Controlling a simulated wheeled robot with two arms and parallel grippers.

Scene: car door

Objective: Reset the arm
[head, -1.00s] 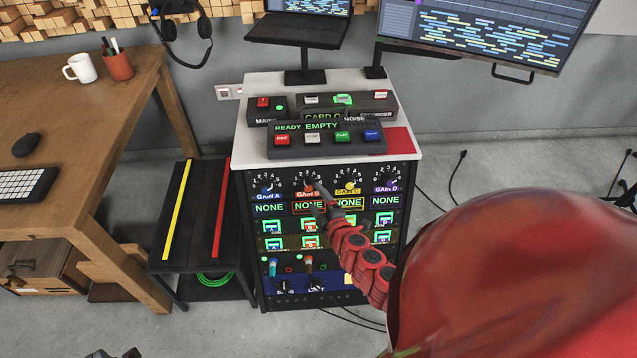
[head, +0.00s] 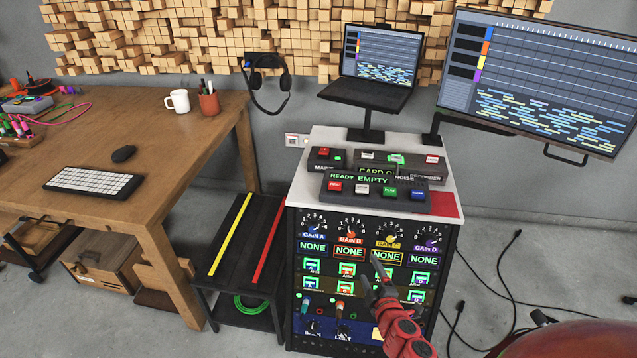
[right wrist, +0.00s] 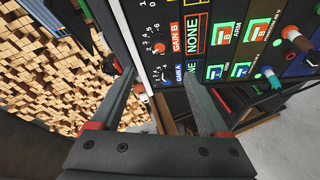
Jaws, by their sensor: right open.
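My right gripper (head: 377,268) is in front of the rack's panel in the head view, at the lower right, on my red arm. In the right wrist view its two fingers (right wrist: 165,100) are spread apart with nothing between them. The rack (head: 450,290) carries gain knobs, several "NONE" displays and lit buttons on its front. Beyond the fingers in the right wrist view, the GAIN A and GAIN B knobs (right wrist: 158,46) show. My left gripper is not in view.
A white-topped control surface (head: 305,185) with button boxes sits on the rack. A black stand (head: 205,260) with yellow and red strips is at its left, beside a wooden desk (head: 150,180). A laptop (head: 370,90) and a monitor (head: 540,80) stand behind. Cables lie on the floor at right.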

